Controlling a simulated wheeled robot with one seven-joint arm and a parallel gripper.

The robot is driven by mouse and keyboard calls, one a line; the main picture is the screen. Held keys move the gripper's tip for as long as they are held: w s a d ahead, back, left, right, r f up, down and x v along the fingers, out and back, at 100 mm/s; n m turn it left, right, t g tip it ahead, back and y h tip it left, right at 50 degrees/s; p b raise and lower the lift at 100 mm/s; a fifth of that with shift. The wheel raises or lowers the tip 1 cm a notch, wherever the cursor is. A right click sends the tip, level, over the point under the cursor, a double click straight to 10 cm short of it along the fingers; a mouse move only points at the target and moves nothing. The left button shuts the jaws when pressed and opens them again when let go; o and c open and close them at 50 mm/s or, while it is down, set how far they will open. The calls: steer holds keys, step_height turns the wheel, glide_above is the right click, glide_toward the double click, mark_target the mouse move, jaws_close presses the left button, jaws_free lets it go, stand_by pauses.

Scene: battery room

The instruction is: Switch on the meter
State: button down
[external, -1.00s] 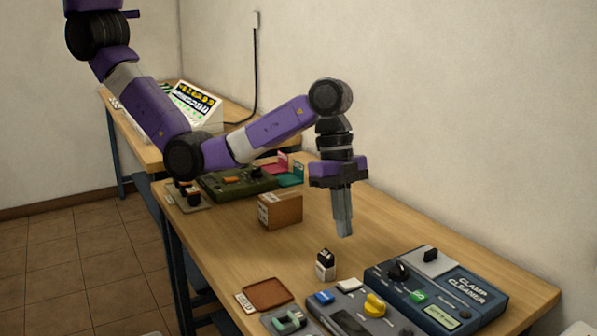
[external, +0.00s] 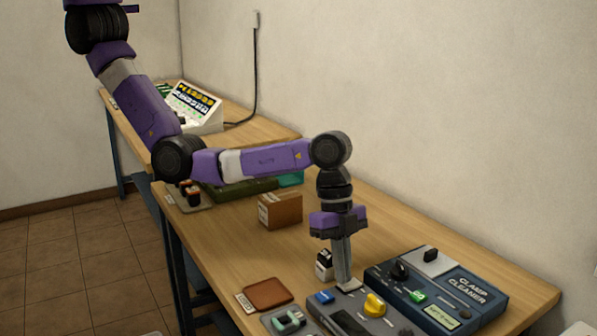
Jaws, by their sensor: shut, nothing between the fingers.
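The device that looks like the meter (external: 319,309) is a dark grey-blue box at the front of the table, partly cut off by the picture's lower edge. On its top are a blue button (external: 325,297), a pale button (external: 349,288), a yellow knob (external: 375,304) and a dark display (external: 350,322). My gripper (external: 344,281) is shut and empty, pointing straight down with its tips at the pale button and hiding part of it. I cannot tell whether the tips press it.
A blue box labelled "CLAMP CLEANER" (external: 470,290) stands just right. A small black-and-white object (external: 324,265) is close behind my fingers. A brown tray (external: 268,293) lies left, with a grey holder (external: 272,321) in front. A cardboard box (external: 281,210) stands farther back.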

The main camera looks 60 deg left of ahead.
steer(key=shift+f+t, duration=0.2)
steer(key=shift+t, duration=0.1)
steer(key=shift+w, duration=0.15)
steer(key=shift+w+r, duration=0.25)
steer(key=shift+w, duration=0.35)
steer(key=r+p, duration=0.4)
steer(key=p, duration=0.1)
steer(key=shift+s+r, duration=0.15)
steer(key=shift+s, duration=0.05)
steer(key=s+b+v, duration=0.1)
steer(key=s+v, duration=0.1)
steer(key=v, duration=0.7)
steer(key=shift+r+b, duration=0.25)
steer(key=shift+b, duration=0.1)
steer(key=shift+a, duration=0.15)
